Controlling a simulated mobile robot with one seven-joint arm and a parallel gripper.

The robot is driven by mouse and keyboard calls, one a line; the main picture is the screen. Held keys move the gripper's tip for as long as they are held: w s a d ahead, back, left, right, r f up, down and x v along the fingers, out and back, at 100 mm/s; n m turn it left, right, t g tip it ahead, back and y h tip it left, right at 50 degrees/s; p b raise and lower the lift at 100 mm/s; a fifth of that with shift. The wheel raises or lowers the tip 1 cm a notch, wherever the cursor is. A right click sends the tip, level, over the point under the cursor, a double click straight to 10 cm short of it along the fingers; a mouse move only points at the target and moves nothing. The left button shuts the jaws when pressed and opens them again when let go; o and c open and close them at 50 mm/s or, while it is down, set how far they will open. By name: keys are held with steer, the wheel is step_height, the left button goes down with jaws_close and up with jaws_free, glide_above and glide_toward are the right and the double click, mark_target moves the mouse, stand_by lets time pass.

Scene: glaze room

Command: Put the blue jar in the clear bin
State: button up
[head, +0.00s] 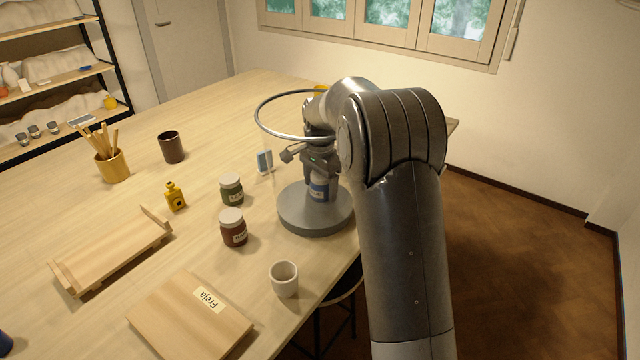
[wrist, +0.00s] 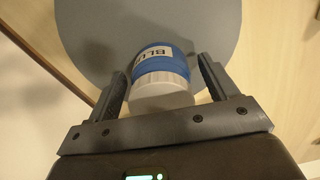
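The blue jar (head: 318,190) stands upright on a round grey turntable (head: 300,220). In the wrist view the jar (wrist: 160,66) shows a blue body, a white lid and a label partly reading "BLU". My gripper (wrist: 162,88) is open, with one finger on each side of the jar and a narrow gap visible on both sides. In the head view my gripper (head: 318,172) is above and around the jar's top, partly hidden by my arm. I cannot make out a clear bin in either view.
Green (head: 231,188) and brown (head: 233,228) jars stand left of the turntable. A pale cup (head: 284,279) is in front. A wooden tray (head: 115,255) and board (head: 185,325) lie left.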

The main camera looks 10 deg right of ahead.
steer(key=shift+r, duration=0.15)
step_height(320, 180, up, 12)
stand_by(0.5)
